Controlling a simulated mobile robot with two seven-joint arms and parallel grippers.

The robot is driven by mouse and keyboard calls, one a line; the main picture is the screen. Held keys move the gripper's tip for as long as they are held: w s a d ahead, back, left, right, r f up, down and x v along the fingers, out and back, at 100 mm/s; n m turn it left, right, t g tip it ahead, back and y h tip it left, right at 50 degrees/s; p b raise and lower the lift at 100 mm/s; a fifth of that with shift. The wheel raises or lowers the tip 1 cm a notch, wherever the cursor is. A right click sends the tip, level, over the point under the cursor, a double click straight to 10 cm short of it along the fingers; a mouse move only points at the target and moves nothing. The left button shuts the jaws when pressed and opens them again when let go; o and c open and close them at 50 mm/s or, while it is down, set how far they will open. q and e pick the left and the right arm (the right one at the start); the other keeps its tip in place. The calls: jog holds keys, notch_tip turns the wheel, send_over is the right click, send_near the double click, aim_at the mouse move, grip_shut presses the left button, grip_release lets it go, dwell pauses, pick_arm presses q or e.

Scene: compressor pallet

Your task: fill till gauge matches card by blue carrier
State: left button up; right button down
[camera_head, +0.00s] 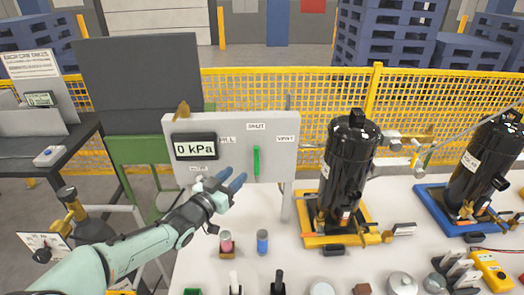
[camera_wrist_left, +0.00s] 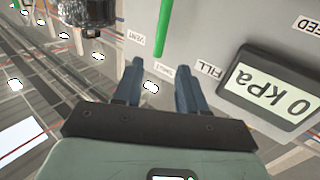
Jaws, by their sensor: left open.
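A grey panel (camera_head: 272,165) carries a gauge (camera_head: 195,146) reading 0 kPa and a green lever (camera_head: 256,161). The lever stands upright, below the SHUT label, with FILL left and VENT right. My left gripper (camera_head: 236,183) is open and empty, in front of the panel, lower left of the lever. In the left wrist view the open fingers (camera_wrist_left: 157,88) point toward the panel; the lever (camera_wrist_left: 163,28) is beyond them, apart. A black compressor (camera_head: 484,165) stands on the blue carrier (camera_head: 436,212) at right. I cannot make out a readable card beside it.
Another black compressor (camera_head: 349,165) stands on a yellow carrier (camera_head: 366,229). Pink and blue small cylinders (camera_head: 262,241) stand on the white table below my gripper. Several small parts and a yellow meter (camera_head: 490,270) line the front edge. A yellow fence (camera_head: 300,95) runs behind.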

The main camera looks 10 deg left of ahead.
aim_at(255, 157)
pick_arm(q)
jog(key=p+x, duration=0.3)
jog(key=x, duration=0.8)
jog(key=shift+r, duration=0.1)
jog(key=shift+w+d, duration=0.2)
jog(key=shift+w, duration=0.45)
pick_arm(e)
jog(key=r, duration=0.1)
jog(key=w+r, duration=0.2)
jog(key=r, duration=0.1)
jog(key=shift+w+r, duration=0.1)
pick_arm(q)
jog(key=shift+c, duration=0.3)
jog(key=shift+s, duration=0.1)
grip_shut()
